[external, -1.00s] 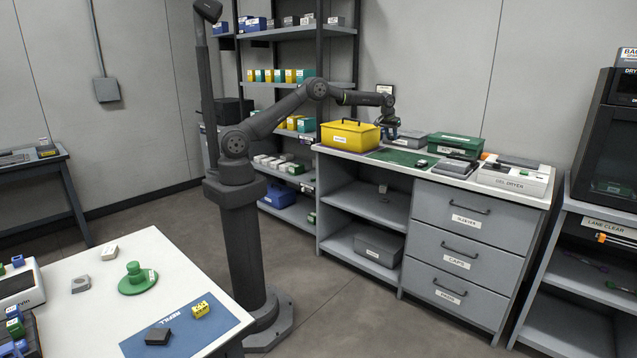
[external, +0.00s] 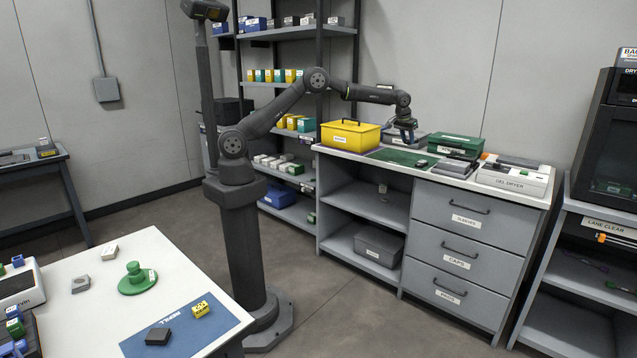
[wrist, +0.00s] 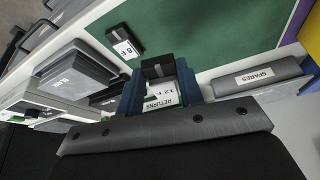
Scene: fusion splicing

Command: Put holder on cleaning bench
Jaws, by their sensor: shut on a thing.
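My gripper (external: 407,137) hangs above the back of a white-topped bench (external: 335,150). In the wrist view its blue fingers (wrist: 158,92) are shut on a small dark holder (wrist: 158,69) with a white label that seems to read "12 F". A "RETURNS" label shows just by it; I cannot tell what it is fixed to. The held holder is too small to make out in the external view. A second dark holder, labelled "8 F" (wrist: 123,42), lies on or at the edge of the green mat (wrist: 200,30). No label names the cleaning bench.
A yellow case (external: 350,134), a "SPARES" bin (wrist: 258,77) and a green box (external: 455,145) line the bench's back. A gel dryer (external: 512,179) and dark grey boxes (wrist: 78,68) stand to one side. The green mat has clear room.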

